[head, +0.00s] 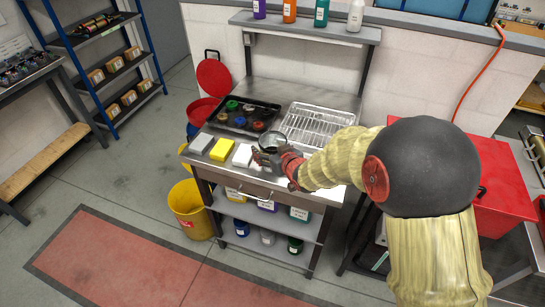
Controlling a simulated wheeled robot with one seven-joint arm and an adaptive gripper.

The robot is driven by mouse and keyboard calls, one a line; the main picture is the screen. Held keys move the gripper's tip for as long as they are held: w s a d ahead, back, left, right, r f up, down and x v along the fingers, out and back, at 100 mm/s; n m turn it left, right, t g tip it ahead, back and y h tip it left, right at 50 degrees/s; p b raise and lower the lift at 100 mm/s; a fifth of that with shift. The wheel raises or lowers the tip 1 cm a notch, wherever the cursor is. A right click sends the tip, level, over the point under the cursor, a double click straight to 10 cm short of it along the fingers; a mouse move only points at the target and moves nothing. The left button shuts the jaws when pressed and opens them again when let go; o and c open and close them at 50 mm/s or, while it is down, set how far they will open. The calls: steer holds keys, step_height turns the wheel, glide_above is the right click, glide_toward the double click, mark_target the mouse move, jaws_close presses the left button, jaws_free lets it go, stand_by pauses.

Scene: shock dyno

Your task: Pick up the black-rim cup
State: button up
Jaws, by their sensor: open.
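The black-rim cup (272,142) stands on the steel workbench, seen from above as a dark ring around a pale inside. My gripper (265,157) is open at the near side of the cup, very close to it. I cannot tell whether the fingers touch the cup or reach around it. My gripper and wrist hide the lower part of the cup.
Grey (200,143), yellow (221,149) and white (243,155) blocks lie left of the cup. A black tray (265,107) with several coloured round parts and a wire rack (318,122) lie behind it. Bottles stand on the upper shelf (300,27). A red cabinet (500,190) is to the right.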

steer(key=shift+x, duration=0.8)
steer(key=c, duration=1.1)
steer(key=shift+c, duration=0.4)
